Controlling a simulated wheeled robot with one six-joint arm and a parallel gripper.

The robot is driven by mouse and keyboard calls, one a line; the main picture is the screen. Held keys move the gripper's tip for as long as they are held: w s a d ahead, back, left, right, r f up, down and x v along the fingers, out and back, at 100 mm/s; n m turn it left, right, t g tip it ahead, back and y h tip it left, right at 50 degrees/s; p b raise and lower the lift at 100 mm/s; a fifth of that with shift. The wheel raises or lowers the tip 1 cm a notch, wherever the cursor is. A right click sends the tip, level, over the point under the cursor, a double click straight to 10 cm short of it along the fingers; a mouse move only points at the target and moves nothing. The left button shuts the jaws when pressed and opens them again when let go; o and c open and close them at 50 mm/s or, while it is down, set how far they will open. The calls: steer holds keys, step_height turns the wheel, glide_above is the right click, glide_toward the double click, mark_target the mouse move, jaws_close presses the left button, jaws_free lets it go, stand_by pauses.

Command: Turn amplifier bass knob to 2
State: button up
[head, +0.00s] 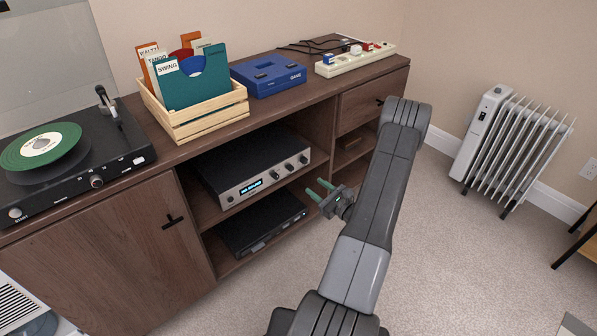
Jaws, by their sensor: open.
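The amplifier (240,168) is a black box with a silver front, on the upper open shelf of the wooden cabinet. Its front has a lit blue display (251,187) and a few round knobs (290,167) toward the right end. The knob labels and settings are too small to read. My gripper (319,189) has two green fingertips, spread apart and empty. It is in front of the cabinet, just right of and below the amplifier's right end, and appears apart from the knobs.
A black flat device (258,222) lies on the shelf below. On the cabinet top are a turntable (80,150), a wooden record crate (210,122), a blue console (268,75) and a power strip (355,60). A white radiator (510,145) stands right. Carpet (470,250) is clear.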

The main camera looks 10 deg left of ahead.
mark_target(292, 170)
steer(key=b+x, duration=0.1)
steer(key=x, duration=1)
steer(key=shift+a, duration=0.1)
jaws_close()
